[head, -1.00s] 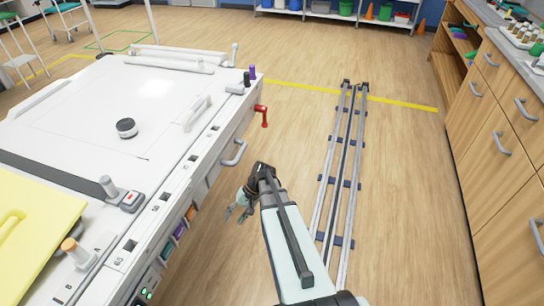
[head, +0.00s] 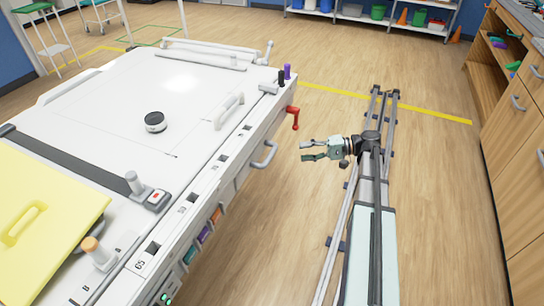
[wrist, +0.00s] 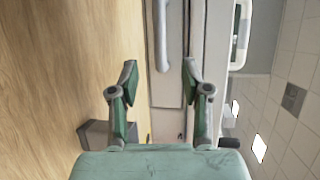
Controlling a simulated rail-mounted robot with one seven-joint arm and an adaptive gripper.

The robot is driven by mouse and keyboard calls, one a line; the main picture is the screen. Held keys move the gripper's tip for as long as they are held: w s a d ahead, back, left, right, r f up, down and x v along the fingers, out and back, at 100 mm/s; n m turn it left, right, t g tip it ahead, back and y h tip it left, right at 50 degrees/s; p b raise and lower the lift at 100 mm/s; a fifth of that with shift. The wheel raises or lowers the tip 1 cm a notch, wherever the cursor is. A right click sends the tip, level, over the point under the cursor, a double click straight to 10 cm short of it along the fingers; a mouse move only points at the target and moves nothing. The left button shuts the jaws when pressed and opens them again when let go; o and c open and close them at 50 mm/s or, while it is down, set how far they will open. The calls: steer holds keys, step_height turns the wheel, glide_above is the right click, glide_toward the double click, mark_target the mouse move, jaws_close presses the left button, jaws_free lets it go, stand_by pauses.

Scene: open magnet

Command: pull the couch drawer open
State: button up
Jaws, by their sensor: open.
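The white couch (head: 85,110) has a drawer with a grey bar handle (head: 265,155) on its right-hand side. The handle also shows at the top centre of the wrist view (wrist: 162,35), in front of the pale drawer front (wrist: 172,85). My gripper (head: 304,150) is open and empty, to the right of the handle with a gap between them. Its fingers point left at the couch side. In the wrist view the two fingertips (wrist: 160,68) are spread, with the handle beyond the gap between them.
A red crank (head: 293,115) sticks out from the couch side, beyond the handle. Floor rails (head: 382,115) run under my arm. Wooden cabinets (head: 515,135) stand at the right. Bare floor (head: 285,205) lies between couch and rails.

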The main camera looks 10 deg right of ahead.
mark_target(270, 156)
steer(key=x, duration=1.3)
steer(key=shift+f, duration=0.1)
jaws_close()
